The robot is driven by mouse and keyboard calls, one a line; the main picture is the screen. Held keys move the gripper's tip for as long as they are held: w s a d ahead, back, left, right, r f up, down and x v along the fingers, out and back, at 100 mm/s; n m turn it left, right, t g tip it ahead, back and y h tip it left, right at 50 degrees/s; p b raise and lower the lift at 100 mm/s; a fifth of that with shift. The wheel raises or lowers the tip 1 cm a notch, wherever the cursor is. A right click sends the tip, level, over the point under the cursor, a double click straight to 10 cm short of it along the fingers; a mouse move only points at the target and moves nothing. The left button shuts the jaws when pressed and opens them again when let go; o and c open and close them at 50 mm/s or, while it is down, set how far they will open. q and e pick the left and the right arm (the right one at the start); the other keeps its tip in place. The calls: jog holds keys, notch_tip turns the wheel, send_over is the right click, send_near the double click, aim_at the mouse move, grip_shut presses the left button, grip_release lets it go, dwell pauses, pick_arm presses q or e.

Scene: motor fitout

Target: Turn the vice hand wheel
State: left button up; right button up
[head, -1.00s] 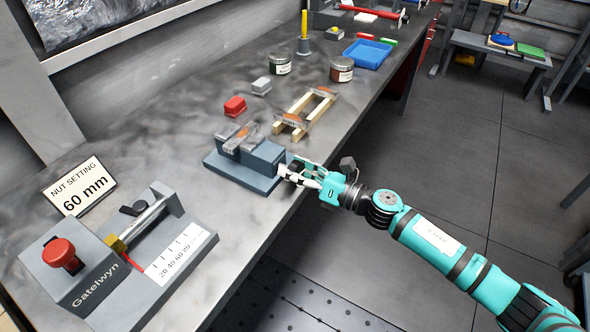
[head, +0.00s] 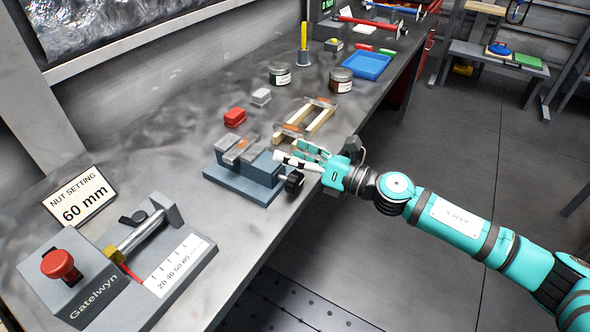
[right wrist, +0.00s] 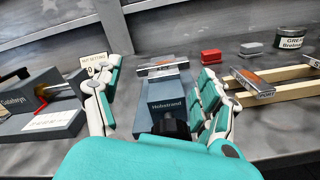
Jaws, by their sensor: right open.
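The blue-grey vice (head: 245,172) stands at the front edge of the bench, with metal jaws on top. Its black hand wheel (head: 293,181) sticks out on the side facing the aisle. My right gripper (head: 300,157) is open and empty beside the vice, just above and behind the wheel in the head view. In the right wrist view the vice (right wrist: 163,95) and the dark hand wheel (right wrist: 171,127) lie between the spread fingers of my right gripper (right wrist: 155,105), with the wheel partly hidden by the gripper body. I cannot tell whether a finger touches the wheel. My left gripper is not in view.
A grey device with a red button (head: 58,264) and a scale stands at the near left, by a "60 mm" sign (head: 80,197). A wooden frame (head: 304,120), a red block (head: 235,118), tins (head: 341,80) and a blue tray (head: 366,66) stand farther along the bench.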

aim_at(299, 185)
jog(key=shift+r, duration=0.9)
jog(key=s+d+f+n+b, duration=0.5)
jog(key=s+d+f+n, duration=0.4)
jog(key=d, duration=0.5)
jog(key=shift+m, duration=0.6)
jog(key=p+x, duration=0.1)
jog(key=x, duration=0.4)
jog(key=p+x, duration=0.2)
jog(key=x, duration=0.3)
jog(key=f+p+x, duration=0.1)
jog(key=x, duration=0.4)
jog(key=shift+s+a+f, duration=0.1)
jog(key=shift+s+a, duration=0.25)
jog(key=shift+a, duration=0.05)
jog(key=shift+w+a+f+p, duration=0.1)
jog(key=shift+w+a+p, duration=0.2)
jog(key=shift+a, duration=0.15)
